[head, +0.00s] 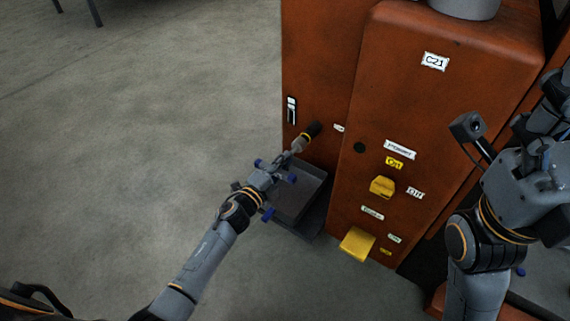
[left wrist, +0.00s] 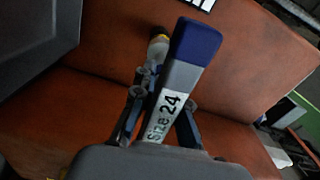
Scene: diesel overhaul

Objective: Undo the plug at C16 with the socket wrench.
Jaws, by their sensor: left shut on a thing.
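The socket wrench (left wrist: 182,78) is in my left gripper. In the left wrist view its grey handle has a blue end and a "Size 24" label, and covers much of the fingers. My left gripper (head: 287,160) is shut on it beside the orange engine housing (head: 385,120). In the head view a pale cylinder (head: 300,144) with a yellow ring and black end lies between gripper and housing. I cannot tell whether it touches the housing. The plug cannot be made out clearly. A white label (head: 339,128) beside it is partly hidden. My right gripper's fingers (head: 556,95) are unclear.
A dark tray (head: 318,212) stands low against the housing, below my left gripper. A yellow knob (head: 382,187) and a yellow block (head: 357,243) stick out of the front, under the C21 label (head: 434,61).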

